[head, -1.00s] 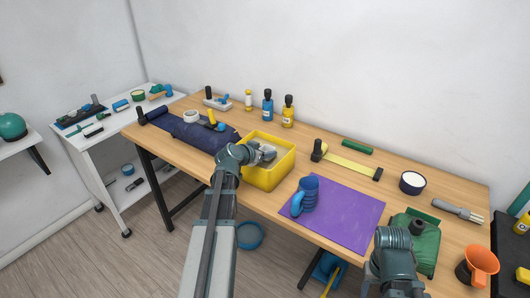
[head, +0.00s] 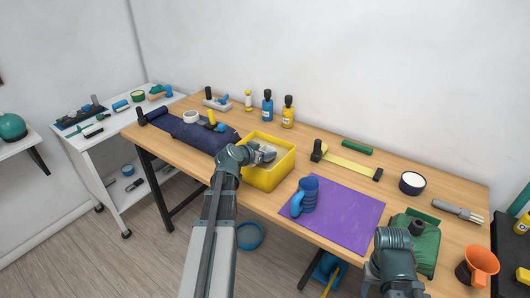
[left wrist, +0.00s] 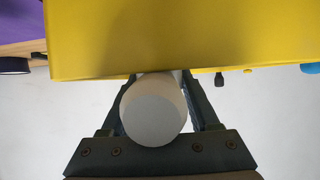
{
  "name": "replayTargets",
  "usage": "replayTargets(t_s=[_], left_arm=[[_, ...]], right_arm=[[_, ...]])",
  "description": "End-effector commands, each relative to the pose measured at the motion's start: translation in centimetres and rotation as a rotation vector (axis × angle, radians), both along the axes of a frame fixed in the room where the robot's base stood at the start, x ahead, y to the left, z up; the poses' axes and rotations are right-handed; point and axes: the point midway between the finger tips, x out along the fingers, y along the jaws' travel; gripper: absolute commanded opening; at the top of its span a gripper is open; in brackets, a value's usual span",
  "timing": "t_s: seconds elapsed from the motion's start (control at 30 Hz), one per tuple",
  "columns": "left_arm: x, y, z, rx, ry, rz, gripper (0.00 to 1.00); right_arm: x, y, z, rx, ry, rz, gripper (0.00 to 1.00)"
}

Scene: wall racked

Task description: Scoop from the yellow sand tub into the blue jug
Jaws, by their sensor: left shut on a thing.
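The yellow sand tub (head: 262,178) stands on the bench, left of the purple mat. My left gripper (head: 263,154) is at the tub's opening, in front of its back wall. In the left wrist view, its fingers are shut around a pale round-ended thing, which looks like the scoop handle (left wrist: 153,112). The tub's yellow wall (left wrist: 190,40) fills the upper part of that view. The scoop's bowl and the sand cannot be made out. The blue jug (head: 307,195) stands upright on the purple mat, its handle to the left. My right arm shows at lower right, but its jaws do not.
The purple mat (head: 345,218) is bare around the jug. A yellow strip with a black-ended tool (head: 345,164) lies behind it. A dark blue roll (head: 200,138) lies left of the tub.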

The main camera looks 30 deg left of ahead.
Motion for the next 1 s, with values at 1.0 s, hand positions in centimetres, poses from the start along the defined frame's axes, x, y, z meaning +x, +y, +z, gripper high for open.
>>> replayTargets(t_s=[1.0], left_arm=[[-0.2,-0.1,4.4,-0.004,-0.05,-0.006,0.0]], right_arm=[[0.0,0.0,3.4,0.0,0.0,0.0,0.5]])
